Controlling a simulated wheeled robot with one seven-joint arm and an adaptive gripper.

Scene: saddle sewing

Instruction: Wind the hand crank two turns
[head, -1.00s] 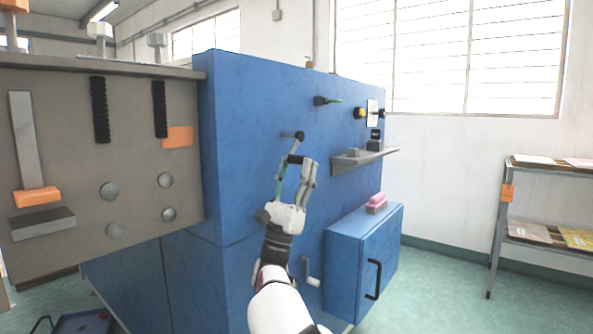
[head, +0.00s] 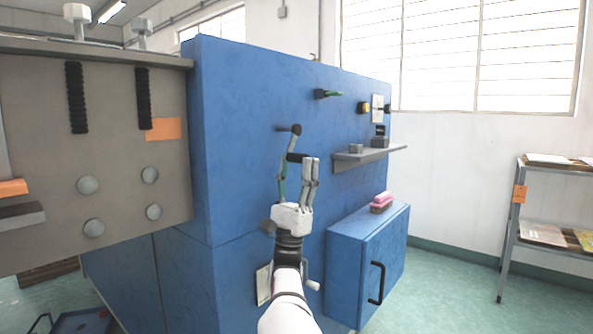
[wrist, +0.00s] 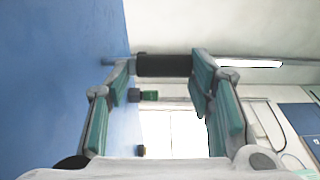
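The hand crank sits on the side of the blue cabinet (head: 235,130).
A grey shelf (head: 368,156) and a blue box with a black handle (head: 365,265) stick out on the right. Another small pale handle (head: 312,284) is low beside my wrist. A grey panel with knobs (head: 120,205) stands left.

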